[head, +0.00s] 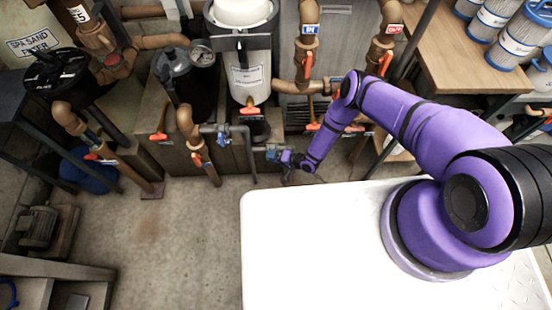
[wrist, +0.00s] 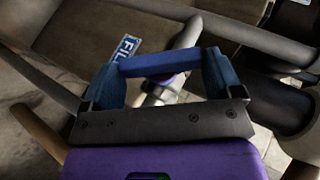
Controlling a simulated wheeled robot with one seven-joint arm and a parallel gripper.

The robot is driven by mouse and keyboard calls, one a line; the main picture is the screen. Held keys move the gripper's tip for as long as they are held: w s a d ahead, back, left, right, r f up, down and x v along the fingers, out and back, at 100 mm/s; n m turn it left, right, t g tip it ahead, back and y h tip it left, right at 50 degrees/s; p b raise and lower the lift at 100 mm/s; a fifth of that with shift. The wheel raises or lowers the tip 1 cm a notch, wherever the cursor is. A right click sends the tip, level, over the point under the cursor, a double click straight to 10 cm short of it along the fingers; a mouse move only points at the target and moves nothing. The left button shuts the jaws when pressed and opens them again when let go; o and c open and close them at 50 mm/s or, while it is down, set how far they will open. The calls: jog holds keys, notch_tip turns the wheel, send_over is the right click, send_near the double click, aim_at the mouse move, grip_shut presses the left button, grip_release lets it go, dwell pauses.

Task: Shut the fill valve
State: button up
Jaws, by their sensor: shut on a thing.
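The fill valve is on a grey pipe low in front of the equipment, marked by a blue tag (wrist: 125,48) reading "FIL…" in the wrist view. Its blue handle (wrist: 160,64) lies crosswise between the two blue fingers of my gripper (wrist: 160,72), which is shut on it. The valve's metal body (wrist: 160,92) shows behind the handle, partly hidden by my gripper. In the head view, my gripper (head: 287,158) is small at the blue valve (head: 271,152), at the end of my purple arm. The handle's exact angle to the pipe is hard to tell.
Another blue-handled valve (head: 222,136) is just left on the grey pipe. Brown pipes with orange handles (head: 196,160) stand close by, and a white filter housing (head: 243,60) rises behind. A wooden table (head: 480,75) with filter cartridges is right. The concrete floor (head: 190,225) is open at left.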

dwell(0.4)
jog(key=o, duration=0.7)
jog(key=shift+o, duration=0.2)
jog(key=v, duration=1)
jog(key=shift+d, duration=0.45)
jog(key=shift+s, duration=0.15)
